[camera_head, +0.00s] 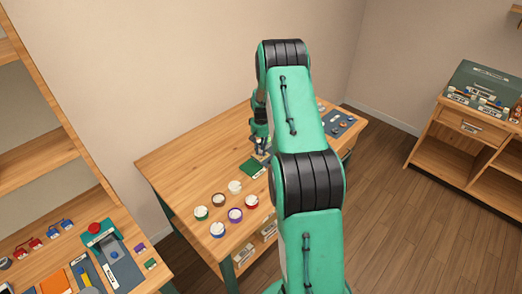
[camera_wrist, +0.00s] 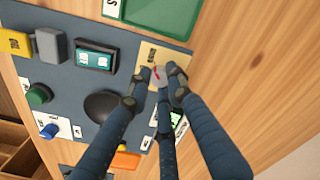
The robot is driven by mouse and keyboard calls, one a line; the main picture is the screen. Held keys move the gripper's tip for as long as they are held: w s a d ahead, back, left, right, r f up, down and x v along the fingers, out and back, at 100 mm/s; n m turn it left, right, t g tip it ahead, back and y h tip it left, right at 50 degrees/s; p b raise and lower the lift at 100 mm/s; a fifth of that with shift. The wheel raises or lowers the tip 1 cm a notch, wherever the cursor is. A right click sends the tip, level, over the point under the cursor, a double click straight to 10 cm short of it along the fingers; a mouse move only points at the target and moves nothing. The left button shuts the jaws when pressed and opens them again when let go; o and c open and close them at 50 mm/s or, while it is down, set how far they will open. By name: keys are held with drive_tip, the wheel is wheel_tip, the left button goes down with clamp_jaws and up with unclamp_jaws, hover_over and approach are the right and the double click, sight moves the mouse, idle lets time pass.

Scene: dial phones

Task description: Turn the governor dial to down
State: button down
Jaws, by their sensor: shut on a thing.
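The governor dial (camera_wrist: 158,74) appears as a small grey knob with a red mark on a tan plate (camera_wrist: 177,80), near the edge of a dark blue panel (camera_wrist: 80,72) in the wrist view. Lettering on the plate is too small to read surely. My gripper (camera_wrist: 163,84) has its dark blue fingers closed around the knob, which they partly cover. I cannot tell the dial's exact setting. In the head view my gripper (camera_head: 261,145) is low over the wooden table (camera_head: 180,160), and my arm hides the dial.
The panel also holds a black round knob (camera_wrist: 102,106), a teal-faced switch (camera_wrist: 95,58), a green button (camera_wrist: 39,95) and a blue button (camera_wrist: 48,131). A green tray (camera_wrist: 165,14) lies beside it. Several small cups (camera_head: 235,187) stand on the table's front half.

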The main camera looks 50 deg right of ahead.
sight(261, 151)
idle(0.4)
drive_tip(key=c, duration=1.6)
unclamp_jaws()
drive_tip(key=shift+o, duration=0.2)
drive_tip(key=shift+r, duration=0.15)
wheel_tip(261, 151, up, 12)
drive_tip(key=shift+f, duration=0.2)
